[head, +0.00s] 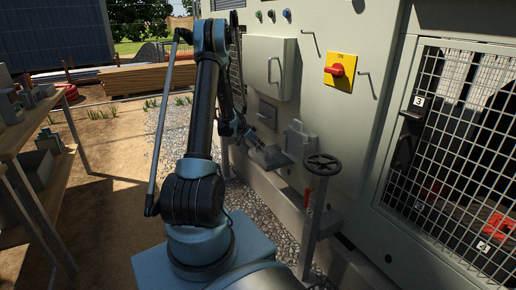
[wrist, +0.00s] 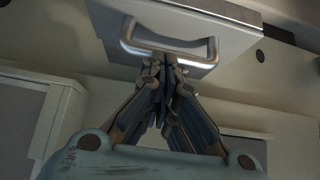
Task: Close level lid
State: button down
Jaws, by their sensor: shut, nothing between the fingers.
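A grey lid (head: 277,158) sticks out from the low part of the cabinet front in the head view, beside a small grey housing (head: 299,138). In the wrist view a pale panel (wrist: 205,17) with a metal bar handle (wrist: 205,58) fills the top; it looks like this lid. My gripper (wrist: 166,62) is shut and empty, with its fingertips at the middle of the handle. I cannot tell whether they touch it. In the head view my gripper (head: 253,138) is small and dark, just over the lid's near side.
A handwheel (head: 322,164) on a post stands right of the lid. Above are a closed cabinet door (head: 270,69) and a red-yellow switch (head: 340,70). A mesh door (head: 455,140) is at the right, a shelf (head: 35,140) at the left. Gravel and open ground lie left of the cabinet.

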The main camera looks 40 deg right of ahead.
jog(key=s+a+r+n+t+y, duration=0.1)
jog(key=a+r+n, duration=0.1)
jog(key=a+r, duration=0.75)
jog(key=s+a+r+n+y, duration=0.1)
jog(key=a+r+n, duration=0.1)
jog(key=a+r, duration=0.75)
jog(key=s+a+r+n+t+y, duration=0.1)
jog(key=s+a+n, duration=0.15)
jog(key=a, duration=0.45)
jog(key=s+a+r+n, duration=0.1)
jog(key=s+a+n, duration=0.15)
jog(key=a, duration=0.55)
jog(key=s+a+f+n+y, duration=0.2)
jog(key=s+a+n, duration=0.3)
jog(key=s+a, duration=0.5)
jog(key=s+a+f+n+t+y, duration=0.1)
jog(key=s+a+n, duration=0.4)
jog(key=s+a, duration=0.6)
jog(key=shift+s+a+f+n+y, duration=0.3)
jog(key=shift+s+f+y, duration=0.45)
jog(key=shift+s+y, duration=0.4)
jog(key=shift+s, duration=0.15)
